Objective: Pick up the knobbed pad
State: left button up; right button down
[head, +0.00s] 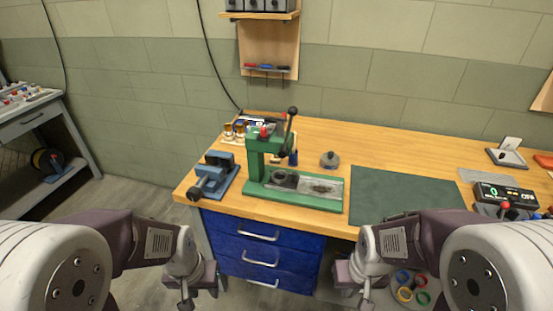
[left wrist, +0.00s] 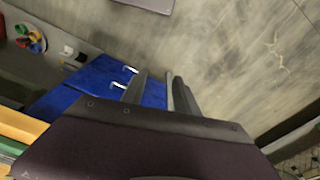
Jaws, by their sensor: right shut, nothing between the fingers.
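The knobbed pad appears to be the small grey round piece with a dark knob on top (head: 330,160). It stands upright on the wooden workbench (head: 400,150), behind and right of the green press (head: 257,165). My left gripper (head: 188,300) hangs low in front of the bench, well away from the pad. In the left wrist view its two fingers (left wrist: 157,78) are apart with nothing between them. My right gripper (head: 366,298) also hangs low in front of the bench, shut and empty. The pad does not show in the left wrist view.
A blue vise (head: 215,175) stands left of the press. A dark green mat (head: 405,188) lies on the right, mostly bare. A display box (head: 506,196) stands at far right. Blue drawers (head: 262,240) are under the bench. Coloured rings (head: 411,285) sit low beside my right gripper.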

aim_at(274, 160)
jog(key=i+j+z, duration=0.1)
jog(key=j+z, duration=1)
jog(key=i+l, duration=0.05)
